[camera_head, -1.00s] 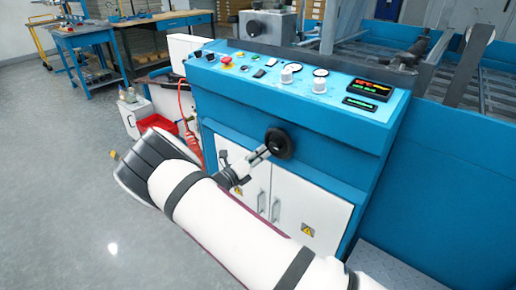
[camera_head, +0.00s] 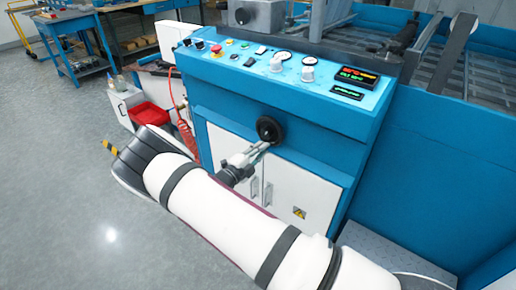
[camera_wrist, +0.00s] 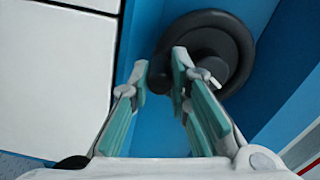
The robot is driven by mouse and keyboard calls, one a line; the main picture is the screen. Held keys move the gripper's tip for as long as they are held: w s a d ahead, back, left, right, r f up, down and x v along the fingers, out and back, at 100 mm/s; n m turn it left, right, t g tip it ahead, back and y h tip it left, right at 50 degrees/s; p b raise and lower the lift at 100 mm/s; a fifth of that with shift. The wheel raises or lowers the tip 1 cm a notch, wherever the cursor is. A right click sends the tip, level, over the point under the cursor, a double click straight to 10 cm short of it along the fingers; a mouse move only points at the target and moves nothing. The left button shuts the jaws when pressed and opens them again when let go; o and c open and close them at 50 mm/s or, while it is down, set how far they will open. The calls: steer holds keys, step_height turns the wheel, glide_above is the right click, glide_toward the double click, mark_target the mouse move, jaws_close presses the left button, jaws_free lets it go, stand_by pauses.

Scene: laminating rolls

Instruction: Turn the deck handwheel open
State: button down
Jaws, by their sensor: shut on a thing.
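The deck handwheel (camera_head: 270,129) is a small black wheel on the blue front of the machine, above the white cabinet doors. It also shows in the wrist view (camera_wrist: 222,45) as a thick dark ring with a paler hub. My gripper (camera_head: 263,146) reaches it from below left. The exact contact is partly hidden by the right finger.
The control panel (camera_head: 231,66), with knobs, gauges and lit displays, lies above the wheel. White cabinet doors (camera_head: 286,190) with handles are below. A red bin (camera_head: 150,114) and a red hose (camera_head: 184,128) are at the left. Open grey floor (camera_head: 60,190) lies left of the machine.

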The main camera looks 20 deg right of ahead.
steer(key=shift+s+d+r+n+p, duration=0.15)
steer(key=shift+s+n, duration=0.1)
steer(key=shift+n, duration=0.45)
steer(key=shift+s+d+n+p, duration=0.15)
steer(key=shift+s+n, duration=0.1)
steer(key=shift+n, duration=0.45)
steer(key=shift+s+d+r+n+p, duration=0.15)
steer(key=shift+s+n, duration=0.1)
steer(key=shift+n, duration=0.45)
steer(key=shift+f, duration=0.1)
steer(key=c, duration=1.8)
jaws_free()
steer(key=v, duration=1.2)
